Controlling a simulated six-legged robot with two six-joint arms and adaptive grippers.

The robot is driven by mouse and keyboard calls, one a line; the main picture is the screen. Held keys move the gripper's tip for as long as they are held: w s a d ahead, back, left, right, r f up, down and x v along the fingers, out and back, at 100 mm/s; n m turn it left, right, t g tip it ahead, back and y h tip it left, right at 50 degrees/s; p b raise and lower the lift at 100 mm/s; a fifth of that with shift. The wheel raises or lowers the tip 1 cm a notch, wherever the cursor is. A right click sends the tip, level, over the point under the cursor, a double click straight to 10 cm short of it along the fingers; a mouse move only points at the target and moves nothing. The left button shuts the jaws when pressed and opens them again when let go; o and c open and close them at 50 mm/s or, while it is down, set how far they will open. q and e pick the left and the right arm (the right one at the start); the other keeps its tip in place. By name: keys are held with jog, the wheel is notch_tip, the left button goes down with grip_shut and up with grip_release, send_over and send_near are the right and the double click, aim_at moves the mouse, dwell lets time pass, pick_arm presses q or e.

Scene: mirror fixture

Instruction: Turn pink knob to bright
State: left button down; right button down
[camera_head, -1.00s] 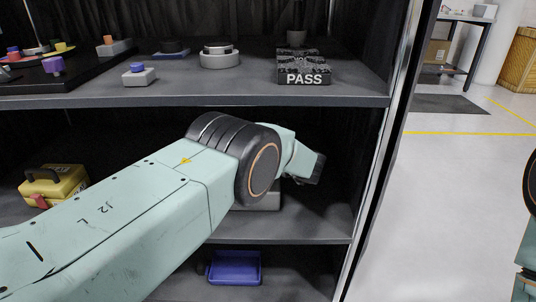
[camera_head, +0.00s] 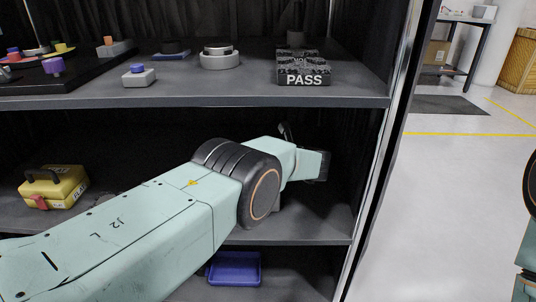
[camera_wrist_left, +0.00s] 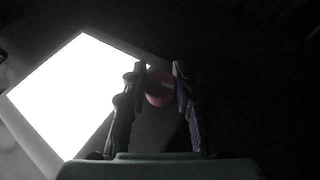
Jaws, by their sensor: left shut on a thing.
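In the left wrist view, a pink-red knob (camera_wrist_left: 160,88) with a pale mark on its face sits between the fingers of my left gripper (camera_wrist_left: 160,70). The fingers are shut on the knob. A brightly lit white square panel (camera_wrist_left: 68,100) lies to the left of the knob, tilted in the picture. In the head view my left arm reaches into the middle shelf, and the knob and panel are hidden behind it. Only dark parts of the left gripper (camera_head: 322,166) show beyond the wrist. My right gripper is outside the views.
The upper shelf (camera_head: 200,97) above my arm holds several knobs, buttons and a black PASS block (camera_head: 304,76). A yellow case (camera_head: 55,187) stands at the left of the middle shelf. A blue bin (camera_head: 234,268) is below. The cabinet's right post (camera_head: 380,150) is close to my wrist.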

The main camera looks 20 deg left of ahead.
pick_arm(q)
jog(key=c, duration=1)
grip_release()
jog(key=shift+v, duration=3.75)
